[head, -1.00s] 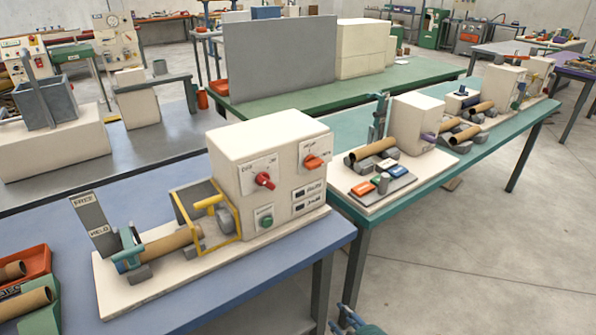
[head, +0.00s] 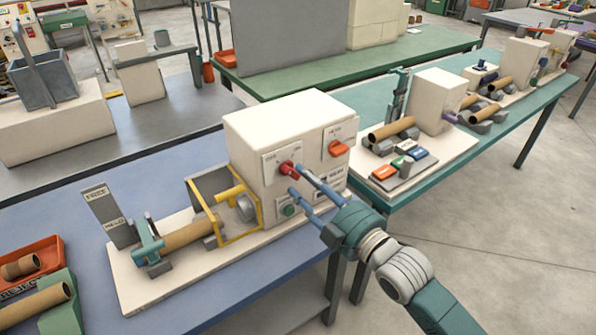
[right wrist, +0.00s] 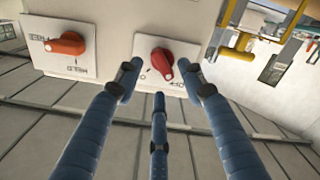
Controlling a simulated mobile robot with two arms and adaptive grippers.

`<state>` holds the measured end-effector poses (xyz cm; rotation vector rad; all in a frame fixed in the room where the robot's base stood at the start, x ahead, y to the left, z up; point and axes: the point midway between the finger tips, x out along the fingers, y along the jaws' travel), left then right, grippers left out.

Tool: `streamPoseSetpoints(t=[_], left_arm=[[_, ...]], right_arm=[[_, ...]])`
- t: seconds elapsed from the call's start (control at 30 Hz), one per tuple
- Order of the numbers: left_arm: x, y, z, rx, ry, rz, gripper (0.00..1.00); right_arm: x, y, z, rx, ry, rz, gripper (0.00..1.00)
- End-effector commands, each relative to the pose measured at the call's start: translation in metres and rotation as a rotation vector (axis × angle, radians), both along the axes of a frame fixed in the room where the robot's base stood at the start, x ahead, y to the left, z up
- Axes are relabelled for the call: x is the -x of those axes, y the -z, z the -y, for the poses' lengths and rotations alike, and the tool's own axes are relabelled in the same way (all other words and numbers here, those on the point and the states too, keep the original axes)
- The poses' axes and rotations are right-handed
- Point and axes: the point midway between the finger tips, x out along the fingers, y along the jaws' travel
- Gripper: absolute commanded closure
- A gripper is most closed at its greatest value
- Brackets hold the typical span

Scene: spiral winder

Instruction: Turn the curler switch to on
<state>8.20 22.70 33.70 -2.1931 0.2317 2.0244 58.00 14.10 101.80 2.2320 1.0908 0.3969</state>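The curler switch is a red knob (head: 287,168) on a white plate with OFF and ON labels, on the front of a cream machine box (head: 285,118). It also shows in the right wrist view (right wrist: 157,62); I cannot tell surely which label it points to. My right gripper (head: 296,180) reaches in from the lower right, with its fingertips close to the knob. In the right wrist view the blue fingers (right wrist: 159,84) are spread and empty, one on either side below the knob; contact is not clear. My left gripper is not in view.
An orange knob (head: 339,149) sits right of the red one, and a green button (head: 288,210) below it. Floor at right is clear.

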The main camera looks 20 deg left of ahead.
Motion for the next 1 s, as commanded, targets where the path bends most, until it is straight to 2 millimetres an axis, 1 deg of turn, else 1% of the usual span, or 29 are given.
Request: streamPoseSetpoints(t=[0.03,0.2,0.37,0.6,0.67,0.8,0.83,1.0], left_arm=[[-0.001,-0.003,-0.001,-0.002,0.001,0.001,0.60],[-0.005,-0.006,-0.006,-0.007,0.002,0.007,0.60],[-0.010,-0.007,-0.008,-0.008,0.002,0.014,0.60],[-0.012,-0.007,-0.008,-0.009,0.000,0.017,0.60],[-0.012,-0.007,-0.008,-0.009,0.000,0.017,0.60],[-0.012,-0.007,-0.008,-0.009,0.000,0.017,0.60],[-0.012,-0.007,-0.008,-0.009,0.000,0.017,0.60],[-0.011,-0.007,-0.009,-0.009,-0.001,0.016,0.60]], right_arm=[[-0.006,-0.002,-0.008,-0.002,0.000,0.000,0.60],[-0.019,-0.001,-0.024,-0.001,-0.001,0.000,0.60],[-0.023,0.000,-0.031,-0.001,0.000,-0.001,0.60],[-0.024,0.000,-0.031,-0.001,0.000,-0.001,0.60],[-0.024,0.000,-0.031,-0.001,0.000,-0.001,0.70],[-0.024,0.000,-0.030,-0.001,0.000,-0.001,0.98],[-0.024,0.000,-0.030,0.000,0.001,-0.001,1.00],[-0.024,0.000,-0.030,-0.002,0.001,-0.004,1.00]])
